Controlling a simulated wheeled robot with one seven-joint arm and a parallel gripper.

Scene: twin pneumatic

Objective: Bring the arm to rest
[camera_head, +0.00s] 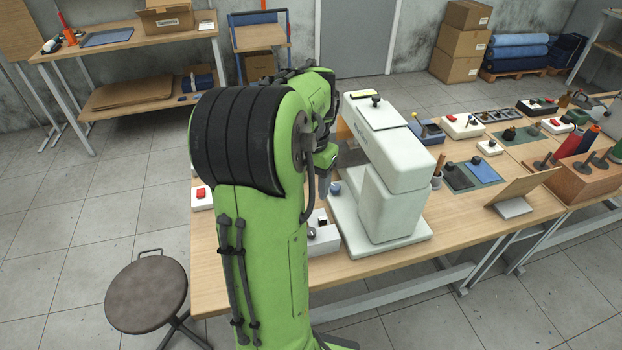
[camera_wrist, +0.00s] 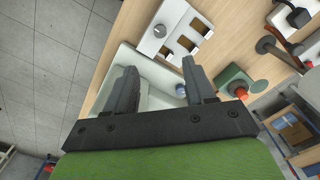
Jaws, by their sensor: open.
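My arm (camera_head: 262,220) is green with a black ribbed band and rises large in the middle of the head view. It bends over the near left part of the wooden workbench (camera_head: 360,270), and its far end is mostly hidden behind its own links. In the wrist view my gripper (camera_wrist: 160,65) shows two dark fingers set well apart, with nothing held between them. The fingers point towards the bench top, over or beside a pale machine base (camera_wrist: 125,52). I cannot tell how far above it they are.
A pale press-like machine (camera_head: 395,190) stands just right of my arm. A white box with square openings (camera_wrist: 178,32) and a green unit with a red knob (camera_wrist: 238,88) show near my fingers. A round stool (camera_head: 147,295) stands at the left; the floor there is otherwise clear.

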